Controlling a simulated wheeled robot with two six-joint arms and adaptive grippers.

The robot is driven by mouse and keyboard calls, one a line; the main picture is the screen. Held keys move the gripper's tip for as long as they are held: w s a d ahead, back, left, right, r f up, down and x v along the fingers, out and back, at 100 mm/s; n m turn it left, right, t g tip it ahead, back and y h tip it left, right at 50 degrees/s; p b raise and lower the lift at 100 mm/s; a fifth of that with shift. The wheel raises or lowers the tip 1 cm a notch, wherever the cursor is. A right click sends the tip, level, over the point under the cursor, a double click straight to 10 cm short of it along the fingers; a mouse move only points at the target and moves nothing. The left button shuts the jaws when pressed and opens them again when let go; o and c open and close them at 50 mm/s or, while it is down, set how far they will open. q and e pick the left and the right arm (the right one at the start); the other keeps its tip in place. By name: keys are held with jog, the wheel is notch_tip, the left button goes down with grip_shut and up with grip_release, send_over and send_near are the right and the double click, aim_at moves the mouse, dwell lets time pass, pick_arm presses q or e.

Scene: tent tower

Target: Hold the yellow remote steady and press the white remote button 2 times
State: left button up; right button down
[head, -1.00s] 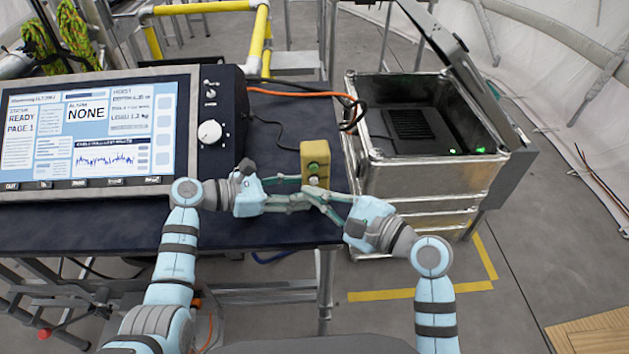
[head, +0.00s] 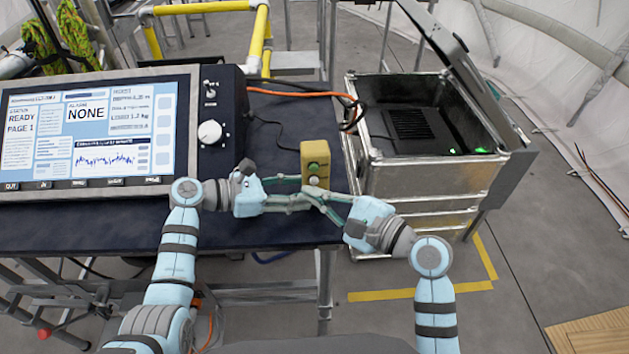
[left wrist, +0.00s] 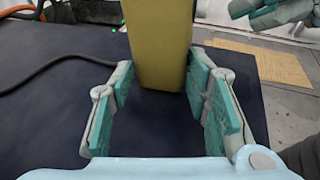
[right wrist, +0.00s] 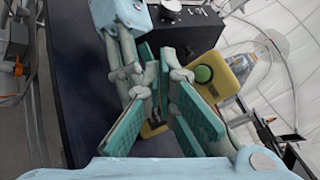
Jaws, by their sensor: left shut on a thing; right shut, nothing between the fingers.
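The yellow remote (head: 316,153) stands upright near the right end of the dark table. Its green button (head: 313,167) is above the white button (head: 314,181) on the face toward me. My left gripper (left wrist: 158,75) is shut on the remote, with one finger on each side of it. My right gripper (head: 312,190) is shut and empty, its fingertips close in front of the remote's lower face by the white button; I cannot tell if they touch it. In the right wrist view the remote (right wrist: 236,73) and green button (right wrist: 203,73) show beyond the fingers, and the white button is hidden.
A console with a screen (head: 85,130) and a knob stands on the table (head: 260,232) at the left. An open metal case (head: 425,180) stands right of the table. Cables, one orange (head: 300,94), run behind the remote. The table front is clear.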

pick_arm(q)
jog(key=shift+f, duration=0.1)
pick_arm(e)
jog(key=shift+w, duration=0.1)
jog(key=shift+w, duration=0.4)
jog(key=shift+w, duration=0.4)
dwell(0.6)
jog(key=shift+s, duration=0.95)
jog(key=s, duration=0.4)
jog(key=shift+s+r, duration=0.1)
jog(key=shift+s, duration=0.3)
dwell(0.3)
